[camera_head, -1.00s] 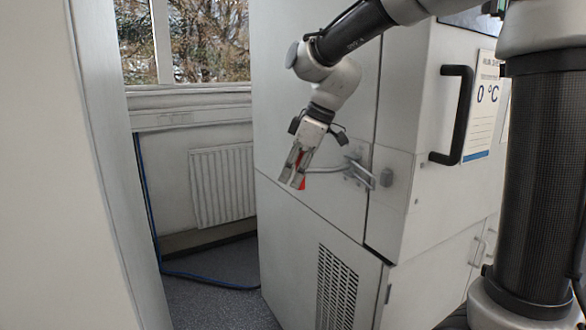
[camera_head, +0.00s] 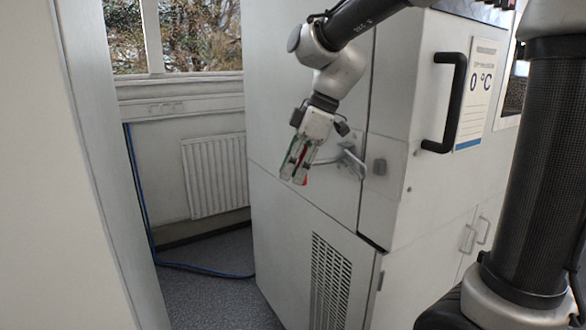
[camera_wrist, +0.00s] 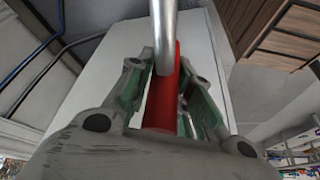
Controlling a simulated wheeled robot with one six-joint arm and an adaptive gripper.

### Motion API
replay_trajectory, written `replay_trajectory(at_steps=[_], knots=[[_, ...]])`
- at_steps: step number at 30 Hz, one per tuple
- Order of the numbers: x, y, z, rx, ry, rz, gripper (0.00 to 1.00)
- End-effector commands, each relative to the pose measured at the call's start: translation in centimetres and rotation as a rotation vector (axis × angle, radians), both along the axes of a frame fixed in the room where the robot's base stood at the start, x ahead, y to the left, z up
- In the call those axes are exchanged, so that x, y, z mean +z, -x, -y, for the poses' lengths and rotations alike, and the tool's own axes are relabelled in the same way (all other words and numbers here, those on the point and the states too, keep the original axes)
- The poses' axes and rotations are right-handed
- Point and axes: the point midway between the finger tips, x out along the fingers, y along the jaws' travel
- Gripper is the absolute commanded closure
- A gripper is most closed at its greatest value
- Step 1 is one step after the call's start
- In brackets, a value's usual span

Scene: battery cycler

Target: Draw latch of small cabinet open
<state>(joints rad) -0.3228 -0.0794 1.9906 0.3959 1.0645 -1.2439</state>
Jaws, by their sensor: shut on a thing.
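The small cabinet (camera_head: 302,95) is pale grey and stands in the middle of the head view. The latch's lever reaches left to a red grip. My gripper (camera_head: 293,174) is shut around this red grip in front of the door. In the wrist view the red grip (camera_wrist: 161,100) lies between the fingers of my gripper (camera_wrist: 165,88), and the silver rod (camera_wrist: 164,35) extends from it. The fingers partly hide the grip in the head view.
A black door handle (camera_head: 456,100) and a 0 °C sign (camera_head: 481,92) are on the cabinet's right face. A radiator (camera_head: 214,175) and blue cable (camera_head: 145,200) are at the left. Open floor (camera_head: 222,285) lies left of the cabinet, beside a pale panel (camera_head: 75,190).

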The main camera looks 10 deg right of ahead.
Motion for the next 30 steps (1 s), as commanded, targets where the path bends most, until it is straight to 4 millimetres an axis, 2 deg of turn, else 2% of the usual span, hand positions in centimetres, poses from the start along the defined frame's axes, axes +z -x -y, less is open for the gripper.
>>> replay_trajectory(at_steps=[4,5,7,8,18,30], knots=[[-0.3,0.4,0.3,0.000,0.007,-0.015,1.00],[-0.3,0.4,0.3,0.000,0.007,-0.015,0.73],[-0.3,0.5,0.3,0.000,0.007,-0.015,0.61],[-0.3,0.4,0.3,0.000,0.007,-0.015,0.58],[0.2,0.2,0.3,0.000,0.004,-0.008,0.58],[5.9,0.7,2.7,-0.001,0.005,-0.009,0.58]])
